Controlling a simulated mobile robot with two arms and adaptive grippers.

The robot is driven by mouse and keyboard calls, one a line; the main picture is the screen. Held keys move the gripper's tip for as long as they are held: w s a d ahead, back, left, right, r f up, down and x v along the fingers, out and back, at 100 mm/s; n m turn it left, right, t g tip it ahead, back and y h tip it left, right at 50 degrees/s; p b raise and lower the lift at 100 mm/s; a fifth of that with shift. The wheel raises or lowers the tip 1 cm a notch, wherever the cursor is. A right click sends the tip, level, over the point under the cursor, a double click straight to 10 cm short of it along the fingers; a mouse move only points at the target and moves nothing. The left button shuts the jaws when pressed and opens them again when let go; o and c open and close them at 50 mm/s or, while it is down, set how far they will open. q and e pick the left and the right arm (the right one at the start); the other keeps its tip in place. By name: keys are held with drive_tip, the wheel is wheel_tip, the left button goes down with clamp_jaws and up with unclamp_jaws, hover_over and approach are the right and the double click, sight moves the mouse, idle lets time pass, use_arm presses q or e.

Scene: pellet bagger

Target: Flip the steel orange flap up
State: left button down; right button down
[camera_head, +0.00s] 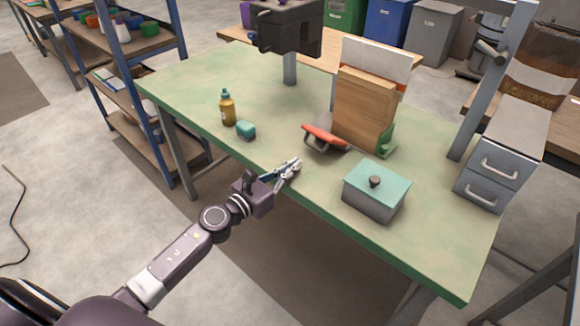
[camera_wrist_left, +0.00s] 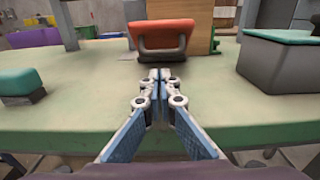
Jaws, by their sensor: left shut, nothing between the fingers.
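The orange flap (camera_head: 325,136) sits low at the front of the wooden bagger board (camera_head: 363,108) on the green table. It slopes down toward the table's front edge, with a grey metal loop handle under it. In the left wrist view the flap (camera_wrist_left: 162,31) is straight ahead, with its grey handle (camera_wrist_left: 161,58) facing me. My left gripper (camera_head: 296,163) is shut and empty over the table's front edge, short of the flap and apart from it. Its closed fingertips (camera_wrist_left: 160,72) show just below the handle in the left wrist view. My right gripper is not in view.
A teal-lidded grey box (camera_head: 374,194) stands right of the flap. A grey drawer unit (camera_head: 498,163) is at the right end. The green table (camera_head: 190,82) is clear at the left.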

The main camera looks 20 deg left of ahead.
sight(307, 162)
use_arm(q)
drive_tip(key=x, duration=0.6)
drive_tip(key=shift+w+d, duration=0.2)
drive_tip(key=shift+w, duration=0.1)
